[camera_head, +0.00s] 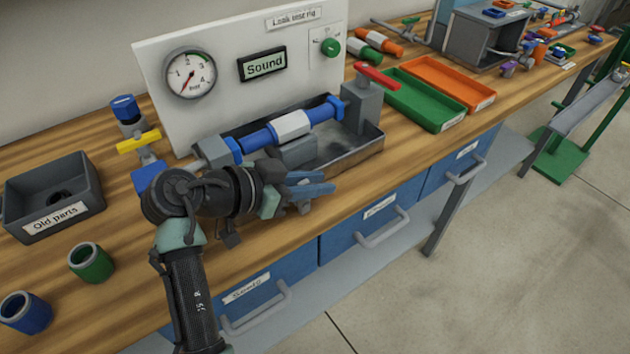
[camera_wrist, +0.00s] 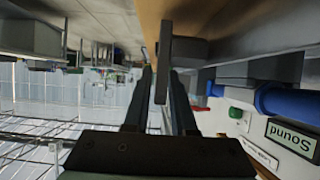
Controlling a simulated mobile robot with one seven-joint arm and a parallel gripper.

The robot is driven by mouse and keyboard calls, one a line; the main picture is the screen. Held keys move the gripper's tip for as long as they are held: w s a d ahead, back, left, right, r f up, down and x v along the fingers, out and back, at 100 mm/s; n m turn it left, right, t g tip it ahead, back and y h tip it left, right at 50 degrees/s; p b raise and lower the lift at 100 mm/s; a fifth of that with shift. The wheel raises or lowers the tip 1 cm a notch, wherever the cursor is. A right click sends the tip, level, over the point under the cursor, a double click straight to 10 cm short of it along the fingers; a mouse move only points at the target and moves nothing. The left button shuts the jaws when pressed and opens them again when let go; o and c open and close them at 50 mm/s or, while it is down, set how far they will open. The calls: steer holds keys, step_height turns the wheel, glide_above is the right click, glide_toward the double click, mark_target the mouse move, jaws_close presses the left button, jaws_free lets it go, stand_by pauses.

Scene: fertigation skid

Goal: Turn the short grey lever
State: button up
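A short grey lever (camera_wrist: 164,65) shows in the wrist view as a narrow upright bar in front of a dark grey block (camera_wrist: 190,52). My gripper (camera_wrist: 160,78) is open, its two fingers apart with the lever's bar between them. The lever looks very close to the right finger; I cannot tell if they touch. In the head view my gripper (camera_head: 318,183) is at the front edge of the leak test rig's tray (camera_head: 350,152), fingers pointing right. The lever is mostly hidden there behind the fingers.
The rig holds a blue pipe (camera_head: 257,138) and a red-handled grey block (camera_head: 362,108). Its panel has a gauge (camera_head: 190,74), a "Sound" display (camera_head: 262,64) and a green knob (camera_head: 330,47). A yellow-handled valve (camera_head: 139,142) stands left. Green (camera_head: 428,118) and orange (camera_head: 470,98) trays lie right.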

steer(key=shift+o, duration=1.1)
steer(key=shift+a, duration=0.1)
steer(key=v, duration=1.3)
